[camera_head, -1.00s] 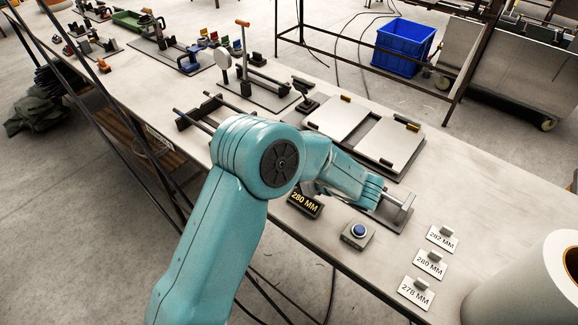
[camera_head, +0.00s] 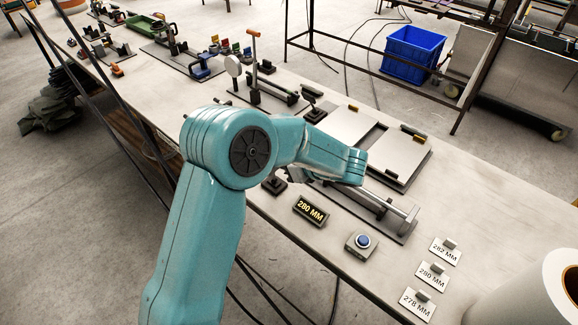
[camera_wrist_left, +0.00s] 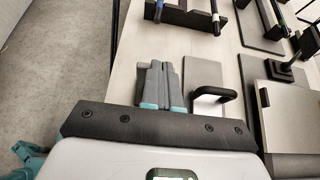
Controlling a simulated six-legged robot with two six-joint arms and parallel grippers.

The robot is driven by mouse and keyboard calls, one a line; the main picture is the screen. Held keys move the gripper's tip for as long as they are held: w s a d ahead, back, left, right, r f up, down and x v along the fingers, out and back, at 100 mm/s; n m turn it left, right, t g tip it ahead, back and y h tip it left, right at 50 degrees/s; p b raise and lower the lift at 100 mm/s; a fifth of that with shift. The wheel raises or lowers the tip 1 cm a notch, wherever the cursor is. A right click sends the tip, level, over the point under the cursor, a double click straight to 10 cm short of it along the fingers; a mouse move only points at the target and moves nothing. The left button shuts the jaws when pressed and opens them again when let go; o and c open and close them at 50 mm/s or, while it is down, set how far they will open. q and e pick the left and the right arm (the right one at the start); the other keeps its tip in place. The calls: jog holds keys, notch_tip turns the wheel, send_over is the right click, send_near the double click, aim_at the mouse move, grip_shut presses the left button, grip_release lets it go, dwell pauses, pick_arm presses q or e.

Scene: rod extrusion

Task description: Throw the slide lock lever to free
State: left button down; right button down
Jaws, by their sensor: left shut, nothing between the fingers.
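In the head view, a slide with a metal rod on a dark base plate (camera_head: 407,225) lies on the bench beyond the blue button, partly hidden by my arm. I cannot pick out its lock lever with certainty. In the left wrist view, my left gripper (camera_wrist_left: 160,66) is shut and empty, with its grey fingers together. A black bent handle (camera_wrist_left: 215,94) on a grey plate (camera_wrist_left: 203,75) is just right of the fingers, apart from them in the picture. In the head view my teal left arm hides the fingertips. My right gripper is in neither view.
A 280 MM display (camera_head: 311,212) and a blue button (camera_head: 362,241) stand near the front edge. Tags marked 282 MM (camera_head: 446,250), 280 MM (camera_head: 432,275) and 278 MM (camera_head: 417,304) stand at right.

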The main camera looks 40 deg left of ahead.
pick_arm(q)
jog(key=shift+w+a+r+b, duration=0.1)
jog(key=shift+a+b, duration=0.15)
jog(key=shift+a, duration=0.9)
jog(key=shift+w+a+b, duration=0.1)
jog(key=shift+a+b, duration=0.1)
jog(key=shift+a, duration=0.95)
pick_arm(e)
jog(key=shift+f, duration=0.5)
